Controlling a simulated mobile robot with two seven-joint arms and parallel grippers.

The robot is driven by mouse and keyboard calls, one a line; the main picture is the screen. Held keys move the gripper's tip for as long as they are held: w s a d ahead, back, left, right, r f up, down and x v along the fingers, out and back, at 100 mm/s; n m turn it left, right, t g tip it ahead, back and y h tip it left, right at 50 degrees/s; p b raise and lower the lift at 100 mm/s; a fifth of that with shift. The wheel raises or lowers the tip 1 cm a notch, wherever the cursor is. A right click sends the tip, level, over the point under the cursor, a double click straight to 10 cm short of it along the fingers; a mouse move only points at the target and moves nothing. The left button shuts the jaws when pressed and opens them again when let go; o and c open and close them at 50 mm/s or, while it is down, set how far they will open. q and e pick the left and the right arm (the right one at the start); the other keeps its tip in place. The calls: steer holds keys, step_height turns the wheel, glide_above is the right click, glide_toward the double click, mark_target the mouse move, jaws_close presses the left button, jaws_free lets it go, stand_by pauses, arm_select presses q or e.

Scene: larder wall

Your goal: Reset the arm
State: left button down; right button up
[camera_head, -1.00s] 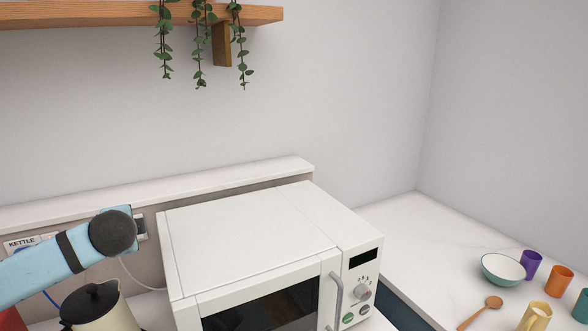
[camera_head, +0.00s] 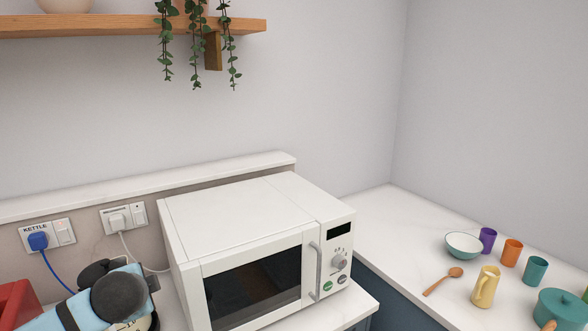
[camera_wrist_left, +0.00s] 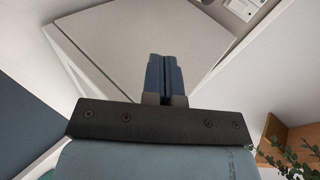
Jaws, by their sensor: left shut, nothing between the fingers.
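A pale panel, perhaps the microwave's casing, fills the wrist view behind the fingers. My right gripper is in neither view.
A blue plug (camera_head: 38,241) sits in the left wall socket, labelled KETTLE. A red object (camera_head: 16,303) is at the lower left edge. On the right counter are a bowl (camera_head: 463,246), cups, a wooden spoon (camera_head: 443,281), a yellow jug (camera_head: 485,287) and a teal pot (camera_head: 562,310). A plant hangs from the shelf (camera_head: 90,24).

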arm_select(q)
steer(key=s+d+f+n+g+h, duration=0.1)
steer(key=s+d+f+n+h, duration=0.1)
steer(key=s+d+f, duration=0.4)
steer(key=s+d+f+n+g+h, duration=0.1)
steer(key=s+d+f+g+h, duration=0.15)
steer(key=s+f, duration=0.45)
steer(key=s+a+f+n+g, duration=0.15)
steer(key=s+n, duration=0.25)
steer(key=s, duration=0.7)
steer(key=s+a+f+n+g, duration=0.1)
steer(key=s+a+f+n, duration=0.15)
steer(key=s, duration=0.85)
steer(key=w+d+f+t+h+p, duration=0.2)
steer(key=w+d+f+t+p, duration=0.2)
steer(key=w+d+f+t, duration=0.3)
steer(key=shift+d+f+m, duration=0.25)
steer(key=shift+f+m, duration=0.1)
steer(key=shift+f, duration=0.95)
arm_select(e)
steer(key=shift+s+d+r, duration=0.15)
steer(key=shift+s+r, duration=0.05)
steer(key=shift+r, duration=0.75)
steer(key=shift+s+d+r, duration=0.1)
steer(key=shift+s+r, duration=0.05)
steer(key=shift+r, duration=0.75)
